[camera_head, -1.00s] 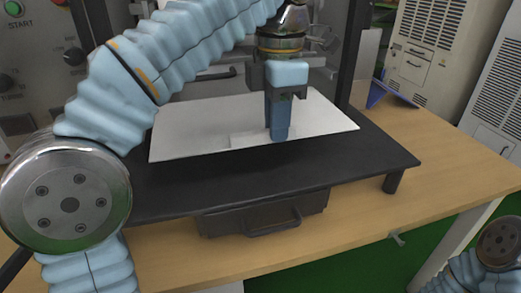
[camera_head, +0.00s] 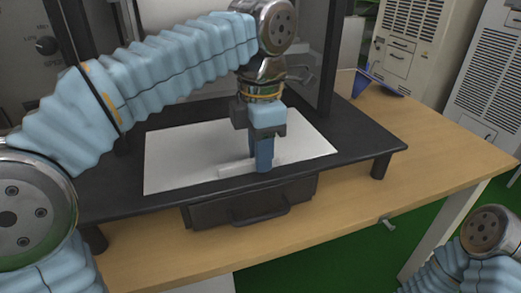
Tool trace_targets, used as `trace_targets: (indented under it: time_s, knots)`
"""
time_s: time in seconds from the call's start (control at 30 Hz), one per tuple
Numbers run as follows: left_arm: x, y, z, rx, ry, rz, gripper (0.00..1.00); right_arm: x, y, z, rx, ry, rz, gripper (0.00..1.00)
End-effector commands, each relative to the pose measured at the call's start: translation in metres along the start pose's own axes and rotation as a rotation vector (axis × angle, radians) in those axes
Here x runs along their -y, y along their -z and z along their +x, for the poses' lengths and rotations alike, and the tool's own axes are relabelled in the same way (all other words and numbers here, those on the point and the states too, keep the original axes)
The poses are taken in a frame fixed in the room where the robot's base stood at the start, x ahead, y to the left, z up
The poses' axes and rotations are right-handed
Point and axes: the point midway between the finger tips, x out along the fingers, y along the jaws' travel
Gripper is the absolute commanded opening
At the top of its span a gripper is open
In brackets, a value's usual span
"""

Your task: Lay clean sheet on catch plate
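The clean sheet (camera_head: 190,150) is a white, thin, roughly rectangular piece. It lies about flat on the black plate (camera_head: 345,140) of the bench-top machine, with a raised white tab (camera_head: 232,171) near its front edge. My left gripper (camera_head: 262,168) points straight down at this tab. Its blue fingers look close together, with the tab between them, though the near finger hides part of the grip. My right gripper is out of view; only a piece of my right arm shows at the lower right.
The black plate stands on legs on a wooden table (camera_head: 440,150). A dark drawer with a handle (camera_head: 255,217) sits under its front. Black uprights (camera_head: 330,60) rise behind. A blue tray-like object (camera_head: 378,82) lies at the back right. The table's right side is mostly clear.

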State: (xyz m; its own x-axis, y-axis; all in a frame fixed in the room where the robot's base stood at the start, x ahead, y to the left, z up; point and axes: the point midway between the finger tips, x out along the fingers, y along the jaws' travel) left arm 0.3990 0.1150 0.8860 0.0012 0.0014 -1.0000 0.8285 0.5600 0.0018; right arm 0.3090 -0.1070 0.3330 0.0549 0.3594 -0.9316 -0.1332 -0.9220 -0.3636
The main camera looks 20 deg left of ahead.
Motion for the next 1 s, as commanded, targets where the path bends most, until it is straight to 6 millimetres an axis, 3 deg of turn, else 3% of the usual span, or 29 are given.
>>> trace_targets:
  time_s: [0.1,0.43,0.8,1.0]
  knots:
    - [0.0,0.0,0.0,0.0,0.0,0.0,0.41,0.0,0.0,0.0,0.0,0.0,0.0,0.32]
    - [0.0,0.0,-0.007,0.001,-0.001,0.0,0.41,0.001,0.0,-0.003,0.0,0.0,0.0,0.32]
    - [0.0,-0.001,-0.069,0.001,-0.001,0.0,0.41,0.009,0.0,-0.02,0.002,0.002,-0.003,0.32]
    - [0.0,0.0,-0.078,0.0,0.0,0.0,0.41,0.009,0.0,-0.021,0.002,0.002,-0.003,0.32]
